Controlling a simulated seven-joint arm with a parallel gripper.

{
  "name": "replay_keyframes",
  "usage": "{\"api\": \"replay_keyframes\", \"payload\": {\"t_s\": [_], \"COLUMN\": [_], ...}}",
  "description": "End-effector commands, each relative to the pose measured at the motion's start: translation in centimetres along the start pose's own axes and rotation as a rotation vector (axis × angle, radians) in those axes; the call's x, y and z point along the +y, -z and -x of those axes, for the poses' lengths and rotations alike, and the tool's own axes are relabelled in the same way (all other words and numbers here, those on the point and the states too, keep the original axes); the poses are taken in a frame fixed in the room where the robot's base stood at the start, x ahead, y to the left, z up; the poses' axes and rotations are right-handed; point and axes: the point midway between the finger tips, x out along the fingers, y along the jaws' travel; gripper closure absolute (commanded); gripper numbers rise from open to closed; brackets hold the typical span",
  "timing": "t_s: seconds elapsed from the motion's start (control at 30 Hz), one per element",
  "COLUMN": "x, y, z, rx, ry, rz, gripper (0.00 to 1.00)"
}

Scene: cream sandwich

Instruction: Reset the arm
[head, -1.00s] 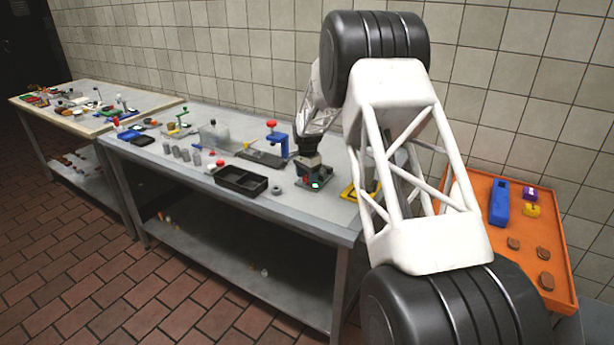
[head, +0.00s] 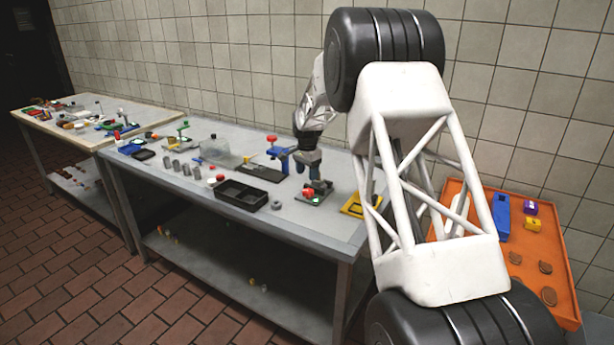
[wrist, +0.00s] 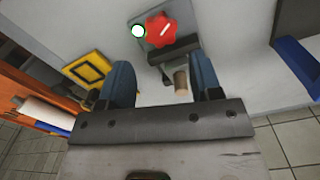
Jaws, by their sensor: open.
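My gripper (head: 308,178) hangs over the grey table (head: 215,232), just behind a small fixture with a red knob (head: 311,192). In the wrist view its two blue fingers (wrist: 160,65) are spread apart with nothing clamped between them. The fixture's red star-shaped knob (wrist: 162,30) and a bright white-green round spot (wrist: 138,31) show beyond the fingertips. A small brown cylinder (wrist: 180,82) shows in the gap between the fingers; whether it touches either finger I cannot tell.
A blue clamp with a red top (head: 278,155) stands left of my gripper. A black tray (head: 240,195) lies at the front edge. A yellow frame (head: 360,205) lies to the right, with an orange tray (head: 568,290) beyond. A second table (head: 85,128) is at far left.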

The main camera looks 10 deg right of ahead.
Motion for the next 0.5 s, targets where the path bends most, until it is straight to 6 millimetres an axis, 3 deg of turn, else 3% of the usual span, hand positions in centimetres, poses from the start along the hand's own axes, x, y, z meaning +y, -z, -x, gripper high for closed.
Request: {"api": "replay_keyframes", "payload": {"t_s": [0.33, 0.5], "x": [0.1, 0.8], "y": [-0.1, -0.8], "z": [0.2, 1.4], "rx": [0.001, 0.005], "ry": [0.001, 0.006], "rz": [0.002, 0.02], "gripper": [0.42, 0.42]}}
